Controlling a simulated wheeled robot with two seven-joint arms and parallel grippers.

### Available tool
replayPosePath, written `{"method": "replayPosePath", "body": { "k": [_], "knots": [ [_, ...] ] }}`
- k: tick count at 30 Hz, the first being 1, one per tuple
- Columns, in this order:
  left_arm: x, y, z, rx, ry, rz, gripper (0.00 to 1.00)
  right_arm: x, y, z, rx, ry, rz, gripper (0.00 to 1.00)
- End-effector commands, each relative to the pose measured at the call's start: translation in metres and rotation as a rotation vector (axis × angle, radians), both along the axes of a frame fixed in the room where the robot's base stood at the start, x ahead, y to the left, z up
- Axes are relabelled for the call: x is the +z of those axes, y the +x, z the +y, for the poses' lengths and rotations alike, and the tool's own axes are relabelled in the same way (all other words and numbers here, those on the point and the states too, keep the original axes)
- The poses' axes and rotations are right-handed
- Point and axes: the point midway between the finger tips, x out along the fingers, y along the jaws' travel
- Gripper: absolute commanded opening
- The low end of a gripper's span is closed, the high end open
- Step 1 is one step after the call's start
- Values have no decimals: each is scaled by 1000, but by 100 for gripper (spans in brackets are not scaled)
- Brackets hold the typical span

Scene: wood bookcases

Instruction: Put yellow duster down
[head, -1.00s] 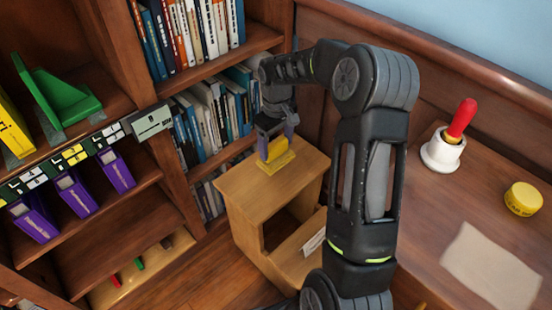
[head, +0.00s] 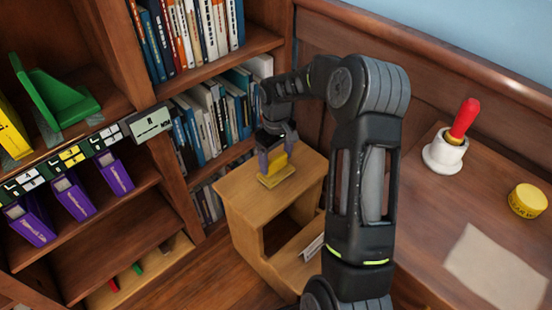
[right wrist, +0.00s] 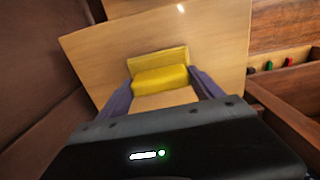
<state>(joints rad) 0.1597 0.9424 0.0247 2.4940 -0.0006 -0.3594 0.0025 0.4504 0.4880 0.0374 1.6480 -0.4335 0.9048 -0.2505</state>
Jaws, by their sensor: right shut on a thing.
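The yellow duster (head: 276,165) is at the top of the small wooden step stool (head: 240,192), upright with its flat base down at the stool's top. Whether the base touches the wood is hard to tell. My right gripper (head: 275,158) comes down from above and is shut on the duster. In the right wrist view the duster (right wrist: 160,79) sits between the two purple fingers of my right gripper (right wrist: 163,88), with the stool top (right wrist: 220,50) around it. My left gripper is not in view.
A bookcase with books (head: 205,115) stands behind and left of the stool. Purple boxes (head: 72,197) and a green bookend (head: 62,98) sit on the left shelves.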

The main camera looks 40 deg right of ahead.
Motion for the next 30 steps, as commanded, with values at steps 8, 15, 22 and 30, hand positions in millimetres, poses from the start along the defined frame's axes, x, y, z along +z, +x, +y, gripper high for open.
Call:
{"method": "replayPosePath", "body": {
  "k": [8, 15, 22, 30],
  "knots": [
    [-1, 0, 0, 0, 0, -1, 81, -3, 0, 0, 0, 1, 1, 91],
    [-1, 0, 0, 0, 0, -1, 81, -2, 0, 0, 0, 0, 1, 98],
    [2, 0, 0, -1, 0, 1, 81, 6, 0, 0, 0, -1, -1, 98],
    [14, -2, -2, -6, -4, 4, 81, 50, 1, 0, 1, -2, -3, 98]
  ]
}}
